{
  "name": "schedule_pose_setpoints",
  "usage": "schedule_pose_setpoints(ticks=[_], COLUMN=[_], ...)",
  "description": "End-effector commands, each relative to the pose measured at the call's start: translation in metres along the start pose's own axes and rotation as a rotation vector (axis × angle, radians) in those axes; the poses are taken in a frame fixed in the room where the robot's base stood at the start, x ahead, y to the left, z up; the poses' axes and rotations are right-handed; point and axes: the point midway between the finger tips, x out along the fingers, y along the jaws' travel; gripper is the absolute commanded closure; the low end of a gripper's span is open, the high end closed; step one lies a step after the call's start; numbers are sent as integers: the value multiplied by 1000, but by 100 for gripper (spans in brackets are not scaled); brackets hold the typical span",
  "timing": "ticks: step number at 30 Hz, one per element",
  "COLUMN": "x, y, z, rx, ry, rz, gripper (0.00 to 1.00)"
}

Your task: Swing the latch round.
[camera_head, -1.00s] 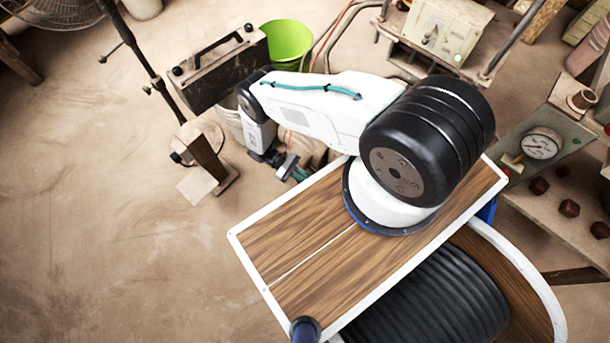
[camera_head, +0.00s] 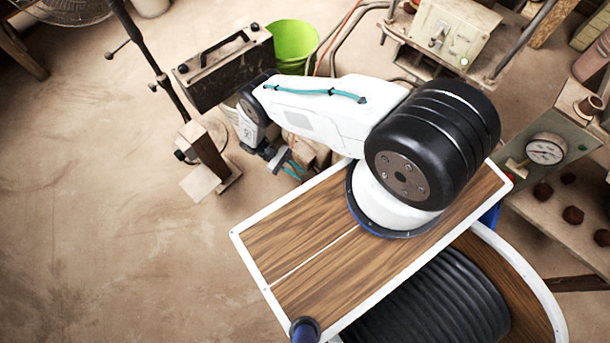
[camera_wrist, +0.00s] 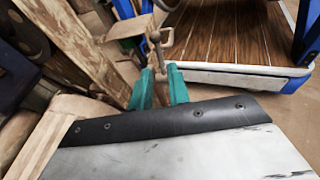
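In the wrist view my gripper (camera_wrist: 160,84) shows two teal fingers, apart, pointing away from the camera. A thin metal piece with a knobbed crossbar (camera_wrist: 157,45), which looks like the latch, stands just beyond and between the fingertips. A gap seems to show beside its stem; contact is not clear. In the head view my gripper (camera_head: 291,168) hangs low at the left edge of my wood-topped base. The latch cannot be made out there, as the gripper and arm cover that area.
A dark case with a handle (camera_head: 222,70) and a green bucket (camera_head: 293,41) stand behind the gripper. A post on a small wooden base (camera_head: 205,160) stands to its left. A pressure gauge (camera_head: 545,151) is at the right. The floor at lower left is clear.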

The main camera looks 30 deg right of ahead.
Motion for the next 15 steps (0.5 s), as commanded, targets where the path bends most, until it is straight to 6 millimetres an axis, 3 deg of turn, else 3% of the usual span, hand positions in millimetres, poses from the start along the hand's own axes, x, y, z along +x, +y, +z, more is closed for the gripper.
schedule_pose_setpoints(ticks=[6, 15], x=[-24, -26], y=[-1, 0], z=[-1, 0], rx=[0, 0], ry=[2, 1], rz=[0, 0], gripper=[82, 85])
